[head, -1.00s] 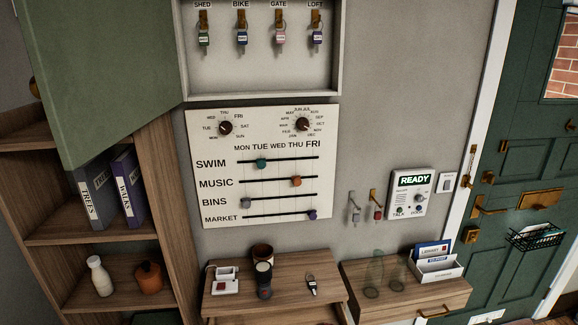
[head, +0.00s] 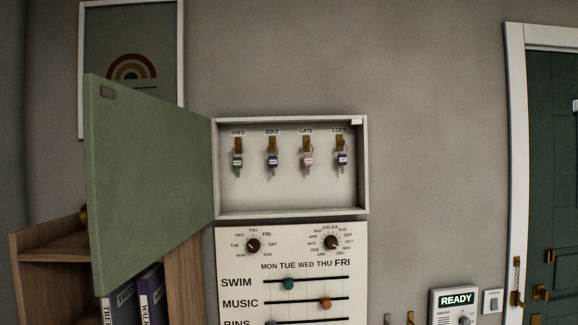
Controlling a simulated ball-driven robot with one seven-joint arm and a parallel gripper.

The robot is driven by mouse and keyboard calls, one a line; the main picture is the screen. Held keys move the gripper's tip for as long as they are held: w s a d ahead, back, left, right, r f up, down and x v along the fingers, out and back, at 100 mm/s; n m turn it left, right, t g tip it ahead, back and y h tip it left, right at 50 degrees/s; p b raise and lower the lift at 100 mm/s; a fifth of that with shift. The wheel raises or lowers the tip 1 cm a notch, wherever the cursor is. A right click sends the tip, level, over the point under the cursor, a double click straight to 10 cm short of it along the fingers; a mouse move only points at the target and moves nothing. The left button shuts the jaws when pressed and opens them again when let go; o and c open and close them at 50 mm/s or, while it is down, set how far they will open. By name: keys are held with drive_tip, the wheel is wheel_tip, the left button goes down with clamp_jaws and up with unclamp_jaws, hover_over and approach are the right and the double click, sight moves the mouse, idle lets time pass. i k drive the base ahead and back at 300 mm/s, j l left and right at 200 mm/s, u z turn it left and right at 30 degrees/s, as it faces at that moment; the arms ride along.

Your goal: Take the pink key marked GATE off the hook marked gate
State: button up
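The pink key (head: 308,161) hangs on the brass hook marked GATE (head: 306,142), third from the left in the open wall key cabinet (head: 290,209). Its tag carries small print too fine to read here. My gripper is not in the head view.
The cabinet's green door (head: 150,190) stands open to the left. Below it hangs a white planner board (head: 290,255) with dials and sliders. A wooden bookcase (head: 35,245) is at the lower left, a green door (head: 555,180) at the right. Wall right of the cabinet is bare.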

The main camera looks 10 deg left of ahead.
sight(308, 160)
drive_tip(key=i+l+u, duration=0.15)
drive_tip(key=i, duration=0.25)
drive_tip(key=i+l+u, duration=0.2)
drive_tip(key=i+l, duration=0.1)
drive_tip(key=i, duration=0.1)
